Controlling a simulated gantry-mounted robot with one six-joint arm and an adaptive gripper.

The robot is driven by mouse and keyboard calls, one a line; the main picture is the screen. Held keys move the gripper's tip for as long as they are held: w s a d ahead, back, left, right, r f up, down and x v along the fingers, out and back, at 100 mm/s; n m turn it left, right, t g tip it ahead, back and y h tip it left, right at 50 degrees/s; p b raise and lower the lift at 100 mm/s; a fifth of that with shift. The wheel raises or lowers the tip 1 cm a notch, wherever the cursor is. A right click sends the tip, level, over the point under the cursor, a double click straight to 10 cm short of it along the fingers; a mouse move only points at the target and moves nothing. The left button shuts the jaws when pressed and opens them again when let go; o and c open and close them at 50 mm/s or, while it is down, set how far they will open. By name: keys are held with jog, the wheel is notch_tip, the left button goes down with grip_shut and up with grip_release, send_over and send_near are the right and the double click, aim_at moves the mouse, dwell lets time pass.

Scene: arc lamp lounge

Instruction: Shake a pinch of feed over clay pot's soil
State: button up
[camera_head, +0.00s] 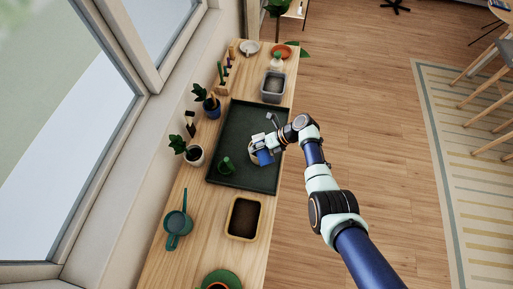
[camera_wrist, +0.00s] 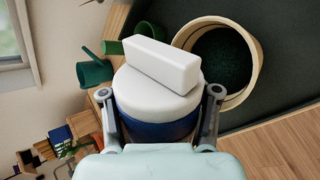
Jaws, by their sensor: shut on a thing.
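My gripper (camera_wrist: 160,115) is shut on a feed container with a blue body (camera_wrist: 165,133) and a white top (camera_wrist: 155,90); a white block-shaped piece sits on that top. In the head view my gripper (camera_head: 262,150) is over the right part of the dark green tray, with the blue container (camera_head: 264,158) in it. A round tan pot (camera_wrist: 253,83) with dark soil stands just beyond the container, to the right in the wrist view. In the head view the arm and container hide most of this pot. Whether any feed is falling cannot be seen.
The tray (camera_head: 243,115) lies on a narrow wooden bench (camera_head: 207,222) by the window. A green item (camera_head: 226,166) stands on the tray. Potted plants (camera_head: 195,154) line the left side. A teal watering can (camera_head: 177,225), a soil tub (camera_head: 244,217) and a grey tub (camera_head: 273,87) stand around the tray.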

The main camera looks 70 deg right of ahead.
jog(key=shift+s+a+r+n+t+h+p, duration=0.1)
jog(key=shift+r+n+t+h+p, duration=0.2)
jog(key=shift+r+t+p, duration=0.25)
jog(key=shift+n+t+h+p, duration=0.25)
jog(key=shift+n+h+p, duration=0.05)
jog(key=shift+h+p, duration=0.1)
jog(key=shift+n+t+h, duration=0.4)
jog(key=shift+t, duration=0.2)
